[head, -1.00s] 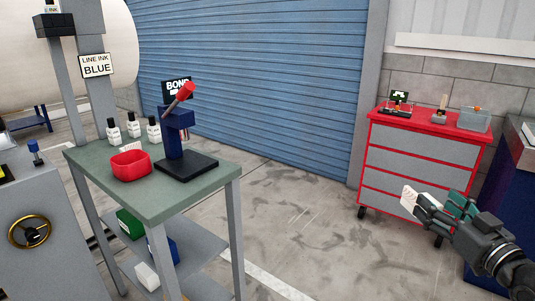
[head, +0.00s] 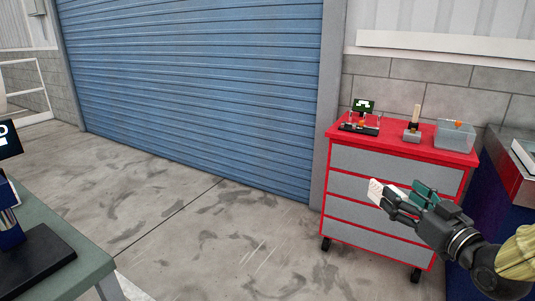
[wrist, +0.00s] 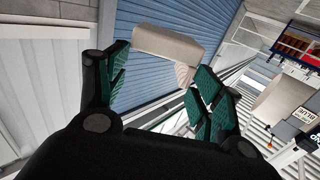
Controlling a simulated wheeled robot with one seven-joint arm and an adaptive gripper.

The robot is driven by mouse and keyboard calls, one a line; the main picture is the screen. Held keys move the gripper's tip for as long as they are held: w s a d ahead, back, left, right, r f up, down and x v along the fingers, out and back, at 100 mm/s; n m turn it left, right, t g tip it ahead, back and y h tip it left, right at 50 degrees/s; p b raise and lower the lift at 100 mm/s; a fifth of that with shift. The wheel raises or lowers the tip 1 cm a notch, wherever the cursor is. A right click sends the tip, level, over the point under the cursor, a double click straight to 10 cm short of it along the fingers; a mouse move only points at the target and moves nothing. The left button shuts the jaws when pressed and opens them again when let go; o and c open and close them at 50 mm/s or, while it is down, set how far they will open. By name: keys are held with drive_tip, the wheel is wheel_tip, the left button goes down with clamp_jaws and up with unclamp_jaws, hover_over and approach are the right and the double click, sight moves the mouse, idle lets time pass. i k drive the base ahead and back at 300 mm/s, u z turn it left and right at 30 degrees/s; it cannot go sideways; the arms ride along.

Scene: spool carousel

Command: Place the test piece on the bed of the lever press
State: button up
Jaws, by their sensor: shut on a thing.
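The test piece is a pale, off-white block (head: 376,191) at the tips of my gripper (head: 396,197), low on the right in the head view. My gripper is shut on it and holds it in the air. In the wrist view the block (wrist: 166,43) lies across the fingertips, between the green finger pads of my gripper (wrist: 163,68). The lever press (head: 10,232) is cut off at the left edge of the head view. Its dark base (head: 38,262) shows on the green table; its lever is out of view. My gripper is far to the right of it.
The green-topped table (head: 96,262) is at the lower left, mostly cut off. Open concrete floor (head: 210,235) lies between table and cabinet.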

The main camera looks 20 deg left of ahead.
sight(26, 261)
drive_tip(key=i, duration=3.05)
drive_tip(key=u, duration=4.45)
